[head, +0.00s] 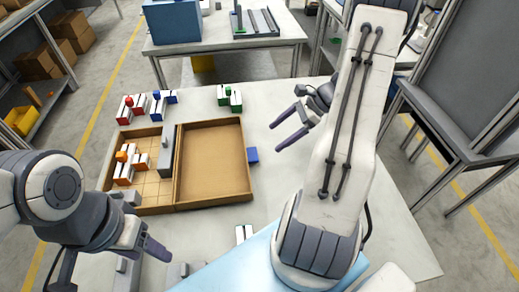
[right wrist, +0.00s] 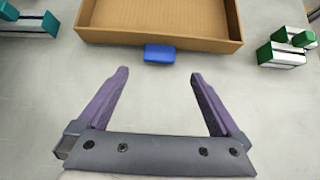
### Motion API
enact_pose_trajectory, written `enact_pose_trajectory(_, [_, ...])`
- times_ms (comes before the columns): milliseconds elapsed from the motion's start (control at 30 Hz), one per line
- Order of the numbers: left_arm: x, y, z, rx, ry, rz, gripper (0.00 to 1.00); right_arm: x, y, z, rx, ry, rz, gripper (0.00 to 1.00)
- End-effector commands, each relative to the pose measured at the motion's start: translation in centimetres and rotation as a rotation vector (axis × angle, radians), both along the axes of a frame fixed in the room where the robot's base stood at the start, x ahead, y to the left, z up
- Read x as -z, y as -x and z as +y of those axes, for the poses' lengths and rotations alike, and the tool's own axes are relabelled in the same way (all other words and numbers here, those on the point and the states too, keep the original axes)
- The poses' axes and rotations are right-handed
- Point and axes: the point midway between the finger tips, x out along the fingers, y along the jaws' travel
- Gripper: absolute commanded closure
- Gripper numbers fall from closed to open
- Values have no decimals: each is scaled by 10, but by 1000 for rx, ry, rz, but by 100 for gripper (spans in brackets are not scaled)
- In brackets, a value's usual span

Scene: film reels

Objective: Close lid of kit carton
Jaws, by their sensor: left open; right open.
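The kit carton (head: 152,207) lies on the table, its left half a divided tray holding orange-and-white pieces and a grey block. Its brown lid (head: 213,195) lies folded open flat to the right, inside up. A blue tab (head: 253,156) sticks out of the lid's right edge. My right gripper (head: 273,138) is open and empty, to the right of the tab. In the right wrist view the tab (right wrist: 160,54) is just beyond and between the open fingertips (right wrist: 159,73), apart from them.
Red, blue and green pieces (head: 229,96) stand behind the carton; green ones (right wrist: 285,52) also show in the right wrist view. Grey and white pieces (head: 178,273) lie at the front. Shelves (head: 42,60) stand at left.

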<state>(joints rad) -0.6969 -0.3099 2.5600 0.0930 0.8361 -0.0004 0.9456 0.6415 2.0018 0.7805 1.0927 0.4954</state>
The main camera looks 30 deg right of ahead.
Motion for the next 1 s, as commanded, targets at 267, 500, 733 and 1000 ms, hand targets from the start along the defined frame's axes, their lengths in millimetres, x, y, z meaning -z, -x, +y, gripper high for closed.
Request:
enact_pose_trajectory(267, [1, 0, 0, 0, 0, 0, 41, 38, -16, 36, -6, -3, 4, 0])
enact_pose_trajectory(500, [1, 0, 0, 0, 0, 0, 41, 57, -24, 52, -6, 1, 1, 0])
enact_pose_trajectory(733, [1, 0, 0, 0, 0, 0, 41, 59, -26, 55, -4, 2, 1, 0])
enact_pose_trajectory(1000, [1, 0, 0, 0, 0, 0, 41, 59, -25, 54, -5, 2, 0, 61])
